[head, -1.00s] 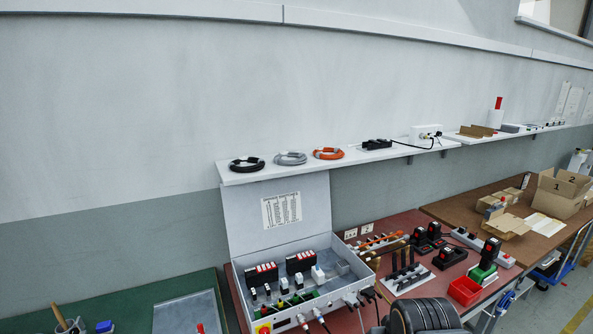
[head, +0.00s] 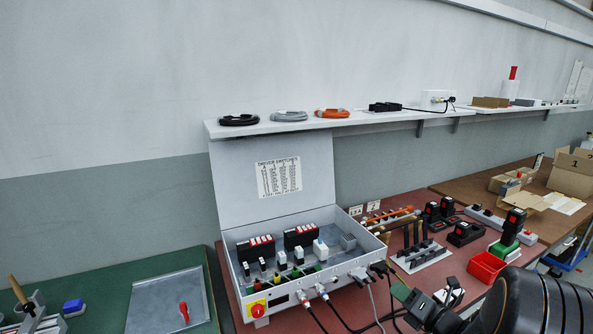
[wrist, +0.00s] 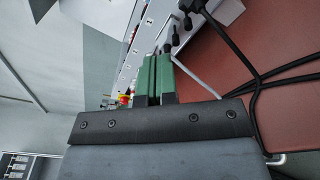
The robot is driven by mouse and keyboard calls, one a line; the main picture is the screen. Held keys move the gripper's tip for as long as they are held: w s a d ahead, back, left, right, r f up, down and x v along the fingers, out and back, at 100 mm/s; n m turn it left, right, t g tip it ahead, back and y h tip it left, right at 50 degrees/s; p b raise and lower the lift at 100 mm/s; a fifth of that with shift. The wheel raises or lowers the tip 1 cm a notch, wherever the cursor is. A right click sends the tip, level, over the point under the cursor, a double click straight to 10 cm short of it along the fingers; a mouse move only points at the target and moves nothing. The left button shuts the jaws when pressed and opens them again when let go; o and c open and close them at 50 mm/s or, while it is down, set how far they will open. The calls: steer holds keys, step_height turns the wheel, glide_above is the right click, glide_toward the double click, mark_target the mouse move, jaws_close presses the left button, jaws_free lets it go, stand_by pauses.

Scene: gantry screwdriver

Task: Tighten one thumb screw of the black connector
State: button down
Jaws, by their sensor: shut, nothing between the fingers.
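Black connectors (head: 379,268) with cables sit at the right end of the front face of the open grey control box (head: 282,288). Their thumb screws are too small to make out in the head view. In the wrist view, a black plug (wrist: 167,47) shows just beyond my fingertips, with more black plugs (wrist: 188,6) at the top edge. My gripper (head: 400,292) shows at the lower right of the head view, in front of and to the right of the connectors. Its green fingers (wrist: 154,60) are shut and empty, apart from the connectors as far as I can tell.
Cables (head: 375,305) hang from the box front and cross the red bench. Black cables (wrist: 255,80) lie right of my fingers in the wrist view. A tool holder (head: 420,257), a red bin (head: 486,267) and cordless tools stand to the right. A red knob (head: 257,309) is at the box's left end.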

mark_target(382, 270)
steer(key=w+f+m+t+h+b, duration=0.1)
steer(key=w+m, duration=0.1)
steer(key=w, duration=0.4)
steer(key=shift+w+m+h, duration=0.25)
steer(key=shift+m+h, duration=0.05)
steer(key=shift+a, duration=0.1)
stand_by(0.6)
steer(key=shift+d+f, duration=0.2)
steer(key=shift+f, duration=0.5)
stand_by(1.0)
steer(key=shift+r, duration=0.1)
steer(key=shift+d+r+p, duration=0.2)
steer(key=shift+p, duration=0.3)
